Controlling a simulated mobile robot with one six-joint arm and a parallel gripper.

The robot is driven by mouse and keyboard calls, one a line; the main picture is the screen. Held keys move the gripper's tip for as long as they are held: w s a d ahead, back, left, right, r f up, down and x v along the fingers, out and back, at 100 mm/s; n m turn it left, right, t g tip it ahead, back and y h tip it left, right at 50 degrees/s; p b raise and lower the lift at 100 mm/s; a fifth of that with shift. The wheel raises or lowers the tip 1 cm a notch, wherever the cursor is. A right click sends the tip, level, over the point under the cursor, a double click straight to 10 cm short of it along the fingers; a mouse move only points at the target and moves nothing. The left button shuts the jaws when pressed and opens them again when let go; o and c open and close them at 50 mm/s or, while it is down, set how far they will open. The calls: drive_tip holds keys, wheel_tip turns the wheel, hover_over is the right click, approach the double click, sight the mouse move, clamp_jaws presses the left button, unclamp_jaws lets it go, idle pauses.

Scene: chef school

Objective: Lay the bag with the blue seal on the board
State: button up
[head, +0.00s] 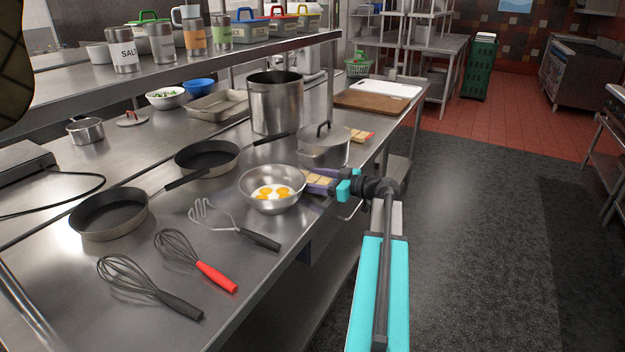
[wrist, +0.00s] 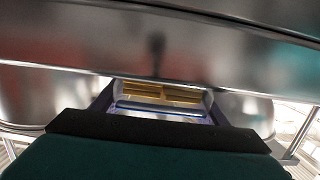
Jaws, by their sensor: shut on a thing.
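My gripper (head: 329,184) is at the table's front edge, between the steel bowl and the lidded pot. It is shut on a clear bag with a blue seal (head: 318,180) and tan contents. In the wrist view the bag (wrist: 160,100) lies between the two fingers, its blue strip across the near part. I cannot tell whether the bag touches the table. A brown board (head: 362,101) and a white board (head: 388,89) lie at the far end of the table. Another bag (head: 361,136), with reddish edging, lies behind the lidded pot.
A lidded steel pot (head: 323,148) stands right behind the held bag, and a steel bowl with egg yolks (head: 257,196) is to its left. A tall stockpot (head: 276,104) stands farther back. Pans and whisks cover the near table. The aisle at right is clear.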

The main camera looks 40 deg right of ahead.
drive_tip(key=shift+f, duration=0.15)
drive_tip(key=o, duration=0.8)
drive_tip(key=shift+r, duration=0.2)
drive_tip(key=b+v, duration=0.1)
drive_tip(key=v, duration=1.1)
drive_tip(key=shift+d+b, duration=0.1)
drive_tip(key=shift+b, duration=0.25)
drive_tip(key=shift+o, duration=0.4)
